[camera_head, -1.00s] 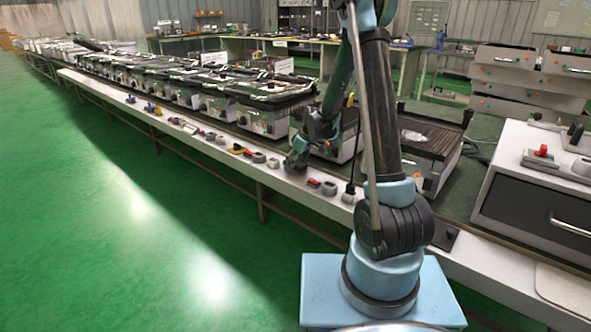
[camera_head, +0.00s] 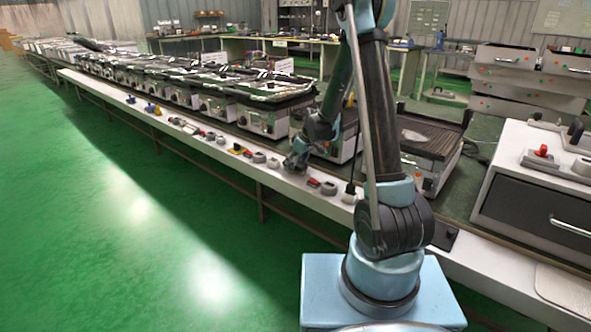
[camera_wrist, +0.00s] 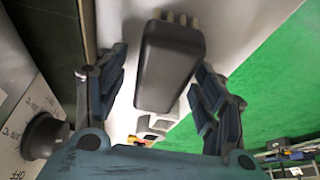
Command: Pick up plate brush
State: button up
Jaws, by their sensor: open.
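A dark grey block with several pale prongs or tufts at its far end, which looks like the plate brush (camera_wrist: 170,62), lies on the white ledge in the wrist view. My gripper (camera_wrist: 158,72) is open, with one finger on each side of the block. The left finger appears apart from it; I cannot tell whether the right finger touches. In the head view my gripper (camera_head: 296,162) is low over the white ledge, and the block there is hidden or too small to make out.
A white ledge (camera_head: 330,200) carries several small items along the front of the long bench. A cooker with a black knob (camera_wrist: 45,136) stands close left of my gripper in the wrist view. Open green floor (camera_head: 110,240) lies in front of the bench.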

jog(key=shift+c, duration=0.3)
jog(key=c, duration=1.1)
jog(key=shift+c, duration=0.4)
notch_tip(320, 180, up, 11)
jog(key=shift+f, duration=0.2)
jog(key=o, duration=0.6)
jog(key=shift+c, duration=0.2)
jog(key=c, duration=0.4)
jog(key=shift+o, duration=0.2)
jog(key=shift+s, duration=0.15)
